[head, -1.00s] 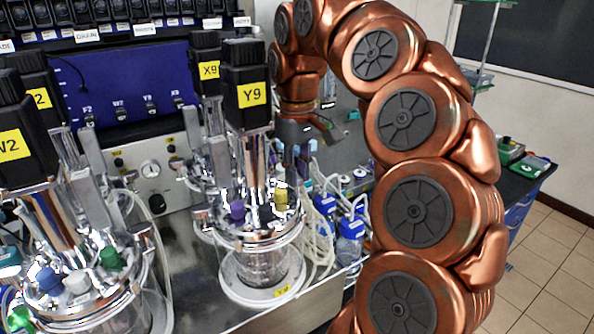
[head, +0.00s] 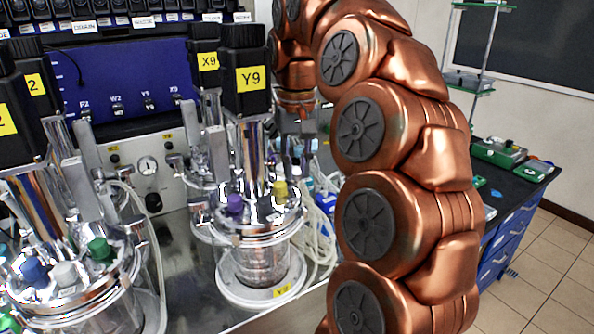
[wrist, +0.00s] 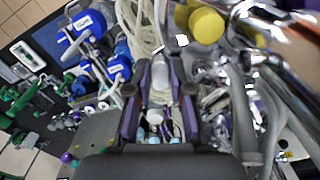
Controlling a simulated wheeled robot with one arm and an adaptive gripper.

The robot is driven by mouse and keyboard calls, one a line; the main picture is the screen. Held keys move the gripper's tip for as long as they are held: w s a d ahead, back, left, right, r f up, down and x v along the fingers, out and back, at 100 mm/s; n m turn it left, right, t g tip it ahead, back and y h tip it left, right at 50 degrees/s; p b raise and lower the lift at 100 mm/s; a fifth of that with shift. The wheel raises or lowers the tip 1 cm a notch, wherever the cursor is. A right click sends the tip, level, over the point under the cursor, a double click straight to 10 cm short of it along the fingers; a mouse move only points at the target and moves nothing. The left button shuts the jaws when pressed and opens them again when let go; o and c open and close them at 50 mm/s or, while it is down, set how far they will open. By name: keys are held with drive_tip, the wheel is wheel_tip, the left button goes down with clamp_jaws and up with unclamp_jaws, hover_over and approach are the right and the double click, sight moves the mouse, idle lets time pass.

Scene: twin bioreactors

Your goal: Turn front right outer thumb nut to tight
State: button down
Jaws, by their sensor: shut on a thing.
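The front right reactor, labelled Y9, shows in the head view with its black motor head (head: 247,70), steel lid (head: 258,218) and glass vessel (head: 263,264). Purple and yellow caps stand on the lid. My gripper (head: 300,150) points down at the lid's right far side, its fingertips partly hidden behind the reactor's parts. In the wrist view my gripper (wrist: 160,92) has its two fingers around a small grey-white piece, close beside the lid with the yellow cap (wrist: 207,25). The piece looks like the outer thumb nut (wrist: 161,72), but its outline is unclear.
The left reactor (head: 75,292) stands close by, with X9 (head: 207,62) behind Y9. Pale hoses (head: 318,235) and blue-capped bottles (wrist: 88,23) lie close to my gripper. A dark bench (head: 520,190) with green items stands at the right.

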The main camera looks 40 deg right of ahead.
drive_tip(key=shift+a+m, duration=0.1)
drive_tip(key=shift+m, duration=2.2)
drive_tip(key=c, duration=1)
unclamp_jaws()
drive_tip(key=shift+c, duration=0.2)
drive_tip(key=n, duration=0.6)
drive_tip(key=shift+r+p, duration=0.1)
drive_tip(key=shift+p, duration=0.25)
drive_tip(key=shift+s+r+n+p, duration=0.1)
drive_tip(key=shift+n+p, duration=0.55)
drive_tip(key=shift+n, duration=0.45)
drive_tip(key=shift+n+p, duration=0.9)
drive_tip(key=shift+p, duration=0.1)
drive_tip(key=shift+d, duration=0.2)
